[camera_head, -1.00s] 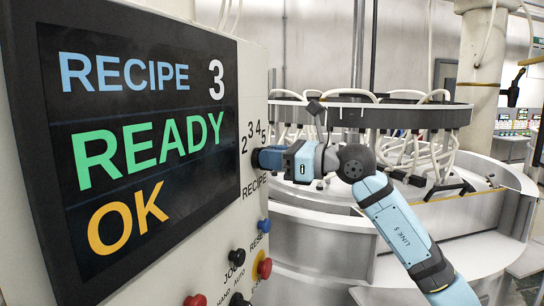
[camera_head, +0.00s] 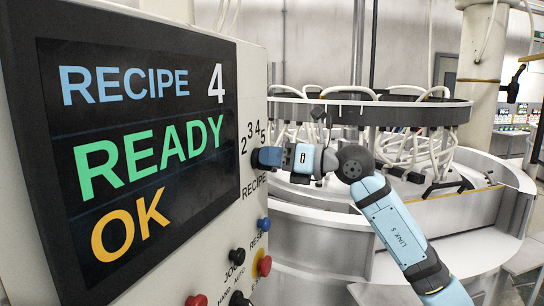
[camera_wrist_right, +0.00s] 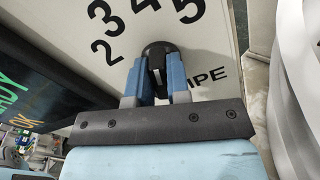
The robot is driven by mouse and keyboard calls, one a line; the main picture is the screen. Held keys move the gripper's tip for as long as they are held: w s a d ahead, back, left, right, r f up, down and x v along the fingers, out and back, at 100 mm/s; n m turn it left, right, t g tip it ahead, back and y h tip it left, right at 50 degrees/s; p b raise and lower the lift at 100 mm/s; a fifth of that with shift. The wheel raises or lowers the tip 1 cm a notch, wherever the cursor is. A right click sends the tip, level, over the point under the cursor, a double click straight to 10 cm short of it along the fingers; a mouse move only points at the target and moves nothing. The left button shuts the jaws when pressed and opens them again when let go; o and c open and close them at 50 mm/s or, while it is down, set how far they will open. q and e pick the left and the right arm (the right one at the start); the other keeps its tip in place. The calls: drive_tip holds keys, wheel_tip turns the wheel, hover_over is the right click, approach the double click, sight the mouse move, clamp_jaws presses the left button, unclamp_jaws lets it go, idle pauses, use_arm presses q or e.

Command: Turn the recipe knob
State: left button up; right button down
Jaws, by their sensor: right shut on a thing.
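The recipe knob (camera_wrist_right: 157,49) is dark and round, seen in the right wrist view on the pale panel below the printed numbers 2 to 5. My right gripper (camera_wrist_right: 156,76) has its two blue fingers shut on the knob, one on each side. In the head view the right gripper (camera_head: 263,157) reaches the panel from the right and hides the knob. The display (camera_head: 140,150) reads RECIPE 4, READY and OK. My left gripper is not in view.
Below the knob the panel (camera_head: 247,215) carries a blue button (camera_head: 264,225), red buttons (camera_head: 264,265) and black switches (camera_head: 237,255). A large round machine (camera_head: 330,235) with a dark ring and white hoses stands behind my right arm.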

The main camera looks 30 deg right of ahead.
drive_tip(key=c, duration=1.1)
unclamp_jaws()
drive_tip(key=b+v, duration=0.4)
drive_tip(key=v, duration=0.9)
drive_tip(key=shift+s+d, duration=0.25)
drive_tip(key=shift+s, duration=0.1)
